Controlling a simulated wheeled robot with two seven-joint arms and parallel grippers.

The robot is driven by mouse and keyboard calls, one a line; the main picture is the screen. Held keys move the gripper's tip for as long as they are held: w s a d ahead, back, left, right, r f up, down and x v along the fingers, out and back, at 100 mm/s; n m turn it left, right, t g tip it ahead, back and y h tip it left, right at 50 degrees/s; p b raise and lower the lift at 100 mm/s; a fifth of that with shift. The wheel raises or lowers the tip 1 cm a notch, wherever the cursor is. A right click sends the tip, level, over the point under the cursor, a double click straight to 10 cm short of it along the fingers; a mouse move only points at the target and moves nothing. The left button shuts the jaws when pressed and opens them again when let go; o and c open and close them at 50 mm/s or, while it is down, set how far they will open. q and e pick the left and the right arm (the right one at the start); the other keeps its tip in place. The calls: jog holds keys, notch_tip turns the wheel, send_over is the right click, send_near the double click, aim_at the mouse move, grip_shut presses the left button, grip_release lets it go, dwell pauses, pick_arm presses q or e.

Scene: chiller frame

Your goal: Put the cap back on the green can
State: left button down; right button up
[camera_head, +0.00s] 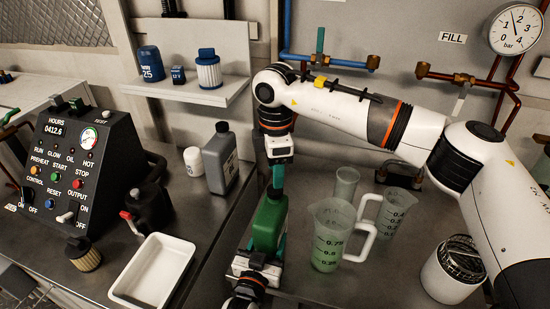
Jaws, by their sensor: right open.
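The green can (268,222) stands upright on the dark bench at the middle of the view. My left gripper (263,246) comes in from below, with its teal fingers on either side of the can, apparently clamped on it. My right gripper (277,188) points down from above, open, with its teal fingertips at the top of the can. I cannot make out the cap; the fingers cover the can's mouth, so I cannot tell whether the cap sits there.
A jug with green liquid (325,240) stands close right of the can, with a smaller jug (393,212) and a clear beaker (346,184) behind. A grey bottle (221,158) stands behind left. A white tray (153,270) and control box (80,160) are left. A white tub (452,272) is right.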

jog(key=n, duration=0.4)
jog(key=shift+r, duration=0.15)
jog(key=n, duration=0.6)
jog(key=shift+r, duration=0.25)
jog(key=n, duration=0.4)
jog(key=shift+r, duration=0.1)
jog(key=n, duration=0.6)
jog(key=shift+r, duration=0.25)
jog(key=n, duration=0.6)
jog(key=shift+r, duration=0.2)
jog(key=n, duration=0.4)
jog(key=shift+r, duration=0.1)
jog(key=n, duration=0.5)
jog(key=shift+a+r+n, duration=0.1)
jog(key=shift+r+n, duration=0.1)
jog(key=shift+n, duration=0.1)
jog(key=n, duration=0.4)
jog(key=shift+r, duration=0.15)
